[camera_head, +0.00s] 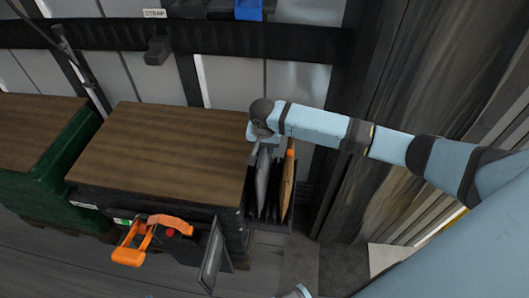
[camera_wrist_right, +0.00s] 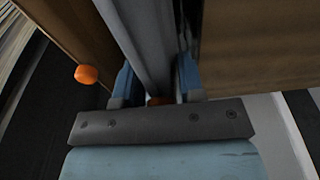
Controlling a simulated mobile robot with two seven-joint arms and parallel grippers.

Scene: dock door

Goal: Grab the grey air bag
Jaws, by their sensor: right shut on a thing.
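The grey air bag (camera_head: 263,181) stands upright on edge in a dark narrow rack beside the wooden-topped crate. In the right wrist view the grey bag (camera_wrist_right: 148,45) runs up between the two fingers. My right gripper (camera_head: 258,148) is above the rack, and its fingers (camera_wrist_right: 155,88) are shut on the bag's upper end. The bag's lower part is hidden in the rack. My left gripper is not clearly seen in either view.
A brown bag (camera_head: 288,187) with an orange cap (camera_head: 291,153) stands right of the grey one. The crate with a wooden top (camera_head: 165,150) is close on the left. An orange tool (camera_head: 140,243) hangs at its front. A wall lies behind.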

